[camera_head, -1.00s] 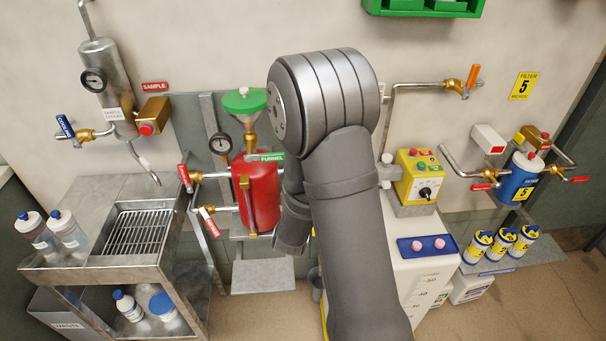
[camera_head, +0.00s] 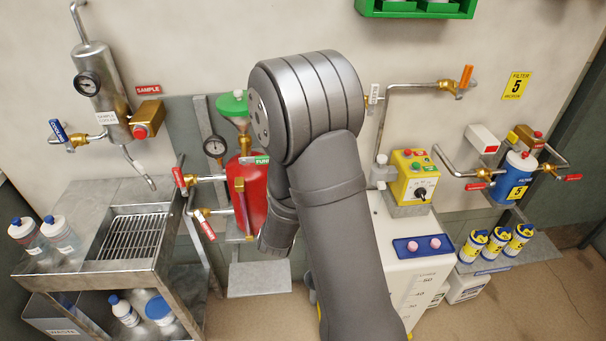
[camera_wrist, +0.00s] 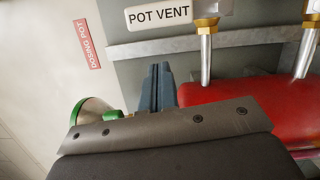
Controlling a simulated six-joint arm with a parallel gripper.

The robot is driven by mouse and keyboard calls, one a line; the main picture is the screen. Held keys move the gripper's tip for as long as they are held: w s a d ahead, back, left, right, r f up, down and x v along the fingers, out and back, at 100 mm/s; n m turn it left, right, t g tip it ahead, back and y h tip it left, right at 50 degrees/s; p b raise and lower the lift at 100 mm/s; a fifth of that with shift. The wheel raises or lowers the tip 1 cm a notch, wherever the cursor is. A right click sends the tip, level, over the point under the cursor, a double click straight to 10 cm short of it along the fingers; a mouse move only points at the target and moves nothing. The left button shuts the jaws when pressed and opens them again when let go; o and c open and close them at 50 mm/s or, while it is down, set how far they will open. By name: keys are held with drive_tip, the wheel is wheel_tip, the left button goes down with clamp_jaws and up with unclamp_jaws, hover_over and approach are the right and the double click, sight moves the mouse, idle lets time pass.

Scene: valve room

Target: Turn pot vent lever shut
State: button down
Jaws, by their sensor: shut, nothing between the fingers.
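My gripper (camera_wrist: 160,85) is shut and empty in the wrist view, its dark fingers side by side, pointing towards the wall panel below the "POT VENT" label (camera_wrist: 159,15). In the head view the fingers are hidden by my own arm. The red pot (camera_head: 252,200) stands partly behind my arm; it also shows at the right of the wrist view (camera_wrist: 240,94). A steel pipe with a brass fitting (camera_wrist: 206,20) rises in the wrist picture beside the label, right of the fingers and apart from them. No pot vent lever can be made out; the arm covers that side.
The green funnel (camera_head: 232,104) tops the pot; its edge shows left of my fingers (camera_wrist: 90,110). Two red-handled valves (camera_head: 179,178) (camera_head: 206,226) sit left of the pot. A yellow control box (camera_head: 415,180) is right of my arm. A metal cart (camera_head: 90,255) stands left.

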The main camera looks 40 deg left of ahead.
drive_tip(key=v, duration=1)
drive_tip(key=shift+s+r, duration=0.15)
drive_tip(key=shift+s, duration=0.05)
drive_tip(key=shift+a, duration=0.15)
drive_tip(key=w+a, duration=0.2)
drive_tip(key=w, duration=0.9)
drive_tip(key=shift+a, duration=0.3)
drive_tip(key=c, duration=2.2)
unclamp_jaws()
